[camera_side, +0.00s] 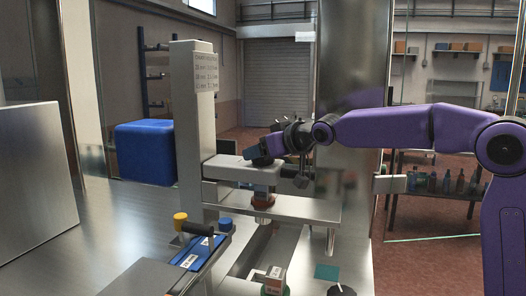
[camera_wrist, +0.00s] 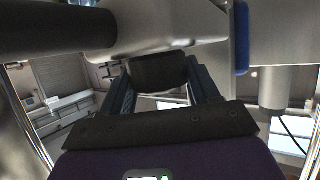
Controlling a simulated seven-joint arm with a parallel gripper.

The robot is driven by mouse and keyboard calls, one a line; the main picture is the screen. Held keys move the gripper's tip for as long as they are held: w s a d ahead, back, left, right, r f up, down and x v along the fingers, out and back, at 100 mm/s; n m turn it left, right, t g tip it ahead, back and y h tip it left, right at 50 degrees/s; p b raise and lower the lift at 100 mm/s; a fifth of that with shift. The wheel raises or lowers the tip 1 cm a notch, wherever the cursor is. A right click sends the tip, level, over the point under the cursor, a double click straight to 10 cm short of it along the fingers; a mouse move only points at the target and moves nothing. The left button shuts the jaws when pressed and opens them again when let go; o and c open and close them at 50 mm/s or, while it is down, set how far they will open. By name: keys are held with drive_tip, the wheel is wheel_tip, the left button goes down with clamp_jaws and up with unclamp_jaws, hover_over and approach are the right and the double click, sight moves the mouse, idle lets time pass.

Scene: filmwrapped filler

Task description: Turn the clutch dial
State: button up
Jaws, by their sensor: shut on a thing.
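My gripper (camera_side: 262,152) reaches in from the right at the grey head of the machine (camera_side: 228,169). In the wrist view its two dark blue fingers (camera_wrist: 163,85) stand on either side of a dark rounded knob, which looks like the clutch dial (camera_wrist: 158,72). The fingers are shut on it. The dial sits against a pale metal body in that view. In the side view I cannot pick the dial out behind the gripper. Whether it has turned cannot be seen.
A grey column (camera_side: 186,120) with a printed card (camera_side: 205,72) stands left of the gripper. A metal plate (camera_side: 272,207) lies below, around a reddish-brown collar (camera_side: 264,200). A blue box (camera_side: 145,151) is at the left. A black knob (camera_side: 341,290) sits at the front.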

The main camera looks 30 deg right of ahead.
drive_tip(key=shift+m+h, duration=0.5)
drive_tip(key=shift+h, duration=0.1)
drive_tip(key=o, duration=1)
drive_tip(key=shift+s, duration=0.1)
drive_tip(key=v, duration=1.7)
drive_tip(key=shift+s+d+f, duration=0.1)
drive_tip(key=shift+s+f, duration=0.05)
drive_tip(key=shift+s, duration=0.15)
